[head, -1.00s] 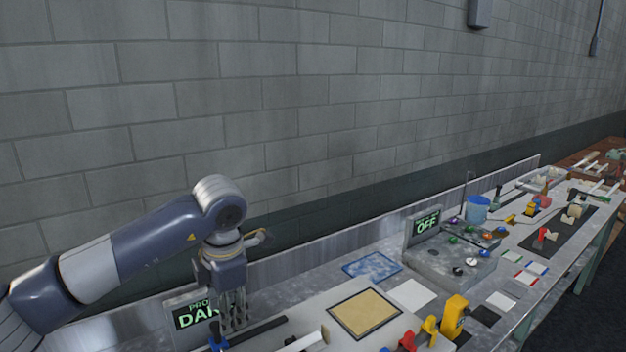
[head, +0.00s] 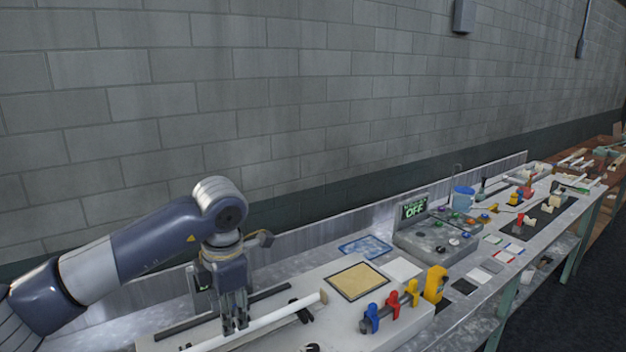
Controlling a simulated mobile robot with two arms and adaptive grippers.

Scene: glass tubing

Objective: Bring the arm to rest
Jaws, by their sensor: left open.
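My left gripper (head: 235,326) points down at the lower left of the head view, over the white bench-top plate. Its fingers are open and stand right at a long white glass tube (head: 278,315). I cannot tell whether they touch the tube. The tube lies slantwise on the plate, with a tan end at its upper right. My left arm comes in from the left, bent down at the wrist. My right gripper is not in view.
A tan pad (head: 357,281) lies right of the tube. Blue, red and yellow clamps (head: 391,304) stand near the front edge. A grey control box (head: 436,238) with a green "OFF" display (head: 414,210) is farther back. A block wall runs behind the metal bench.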

